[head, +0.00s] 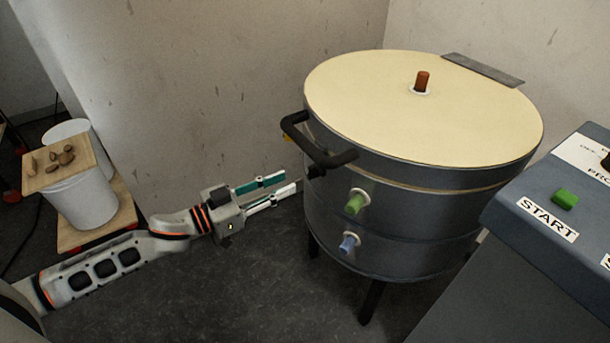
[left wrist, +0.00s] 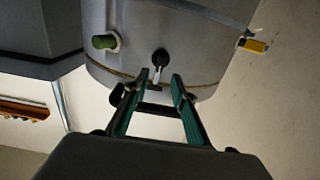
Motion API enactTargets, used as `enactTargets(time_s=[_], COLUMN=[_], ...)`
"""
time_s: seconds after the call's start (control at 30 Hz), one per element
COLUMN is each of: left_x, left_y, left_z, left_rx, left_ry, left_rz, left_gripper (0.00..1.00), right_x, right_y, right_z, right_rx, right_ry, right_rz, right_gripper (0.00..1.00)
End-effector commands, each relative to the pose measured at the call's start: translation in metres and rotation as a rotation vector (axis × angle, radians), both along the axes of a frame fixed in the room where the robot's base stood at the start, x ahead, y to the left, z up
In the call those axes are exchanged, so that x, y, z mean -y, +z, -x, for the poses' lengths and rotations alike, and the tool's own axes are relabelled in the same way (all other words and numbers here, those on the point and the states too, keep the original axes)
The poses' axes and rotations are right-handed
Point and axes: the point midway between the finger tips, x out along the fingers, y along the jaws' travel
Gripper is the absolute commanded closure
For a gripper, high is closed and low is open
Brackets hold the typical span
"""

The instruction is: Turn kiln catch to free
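The kiln (head: 400,200) is a dark grey drum with a cream lid (head: 440,105) and a black bar handle (head: 318,150) at its front left. In the left wrist view, a small black fitting with a pale lever, seemingly the catch (left wrist: 159,62), sits on the kiln wall (left wrist: 140,30). In the head view only a dark bit under the handle may be it. My left gripper (head: 291,182) is left of the kiln, below the handle, pointing toward its wall. Its fingers are parted and empty; in the left wrist view the gripper (left wrist: 149,82) frames the catch without visible contact.
A green plug (head: 355,202) and a blue plug (head: 349,242) stick out of the kiln's front. A yellow-ended part (left wrist: 252,45) shows beside it. A control box with a green START button (head: 565,199) stands right. A white bucket (head: 84,200) stands at left.

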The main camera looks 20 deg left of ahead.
Motion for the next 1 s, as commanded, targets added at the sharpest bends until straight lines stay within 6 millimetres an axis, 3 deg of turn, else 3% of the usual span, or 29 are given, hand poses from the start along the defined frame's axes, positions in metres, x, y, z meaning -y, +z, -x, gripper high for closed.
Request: enactTargets(time_s=[0.43,0.9,0.93,1.0], left_x=[0.034,0.042,0.042,0.042], left_y=[0.0,0.0,0.0,0.0], left_z=[-0.044,-0.054,-0.053,-0.053], left_rx=[0.001,0.001,0.001,0.001], left_ry=[0.002,0.002,0.002,0.002], left_rz=[0.0,-0.001,-0.001,-0.001], left_gripper=[0.74,0.74,0.77,0.95], right_x=[-0.002,-0.003,-0.003,-0.003], right_y=[-0.005,0.002,0.002,0.002], right_z=[0.003,-0.006,-0.006,-0.005], right_rx=[-0.007,0.011,0.011,0.01], right_ry=[0.004,0.005,0.005,0.004], right_rz=[-0.003,-0.005,-0.005,-0.006], right_gripper=[0.6,0.6,0.6,0.6])
